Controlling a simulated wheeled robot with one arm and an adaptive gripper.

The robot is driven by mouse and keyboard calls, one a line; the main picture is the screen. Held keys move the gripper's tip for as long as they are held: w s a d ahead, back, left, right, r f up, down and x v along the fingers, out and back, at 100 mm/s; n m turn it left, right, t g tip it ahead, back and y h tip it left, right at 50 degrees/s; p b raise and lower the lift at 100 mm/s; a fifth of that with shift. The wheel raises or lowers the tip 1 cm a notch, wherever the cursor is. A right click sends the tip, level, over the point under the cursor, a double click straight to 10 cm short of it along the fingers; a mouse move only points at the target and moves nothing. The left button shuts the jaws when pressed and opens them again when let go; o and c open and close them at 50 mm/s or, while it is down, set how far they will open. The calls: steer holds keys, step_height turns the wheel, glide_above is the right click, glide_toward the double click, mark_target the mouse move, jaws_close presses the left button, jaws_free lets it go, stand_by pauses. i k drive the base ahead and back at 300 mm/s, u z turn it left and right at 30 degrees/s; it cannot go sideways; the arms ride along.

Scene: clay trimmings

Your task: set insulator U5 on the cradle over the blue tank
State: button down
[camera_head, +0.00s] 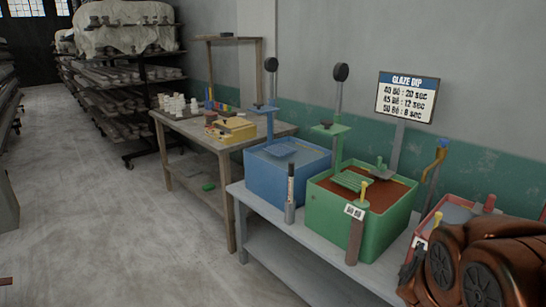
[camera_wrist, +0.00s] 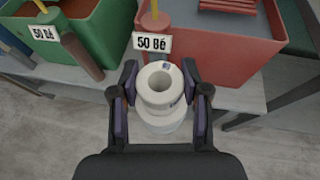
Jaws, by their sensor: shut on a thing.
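My gripper (camera_wrist: 160,84) is shut on a white ribbed insulator (camera_wrist: 160,104) in the wrist view, one finger on each side. The insulator has a round hole on top and a small blue mark; I cannot read U5 on it. It is in front of the red tank, near the bench edge; I cannot tell its height. The blue tank (camera_head: 268,182) stands at the left end of the bench in the head view. Its blue cradle (camera_head: 283,148) hangs from a post over the tank and looks empty. The gripper and insulator do not show in the head view.
The green tank (camera_head: 325,212) with its cradle (camera_head: 352,180) stands between the blue tank and the red tank (camera_wrist: 225,60). Posts, hydrometer tubes and a GLAZE DIP sign (camera_head: 407,97) rise around them. A wooden table (camera_head: 180,128) with several white pieces stands behind, left.

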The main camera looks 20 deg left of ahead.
mark_target(280, 149)
steer(key=k, duration=0.2)
steer(key=u, duration=0.9)
steer(key=i, duration=1.55)
steer(key=u, duration=0.7)
steer(key=i, duration=1.65)
steer(key=u, duration=0.35)
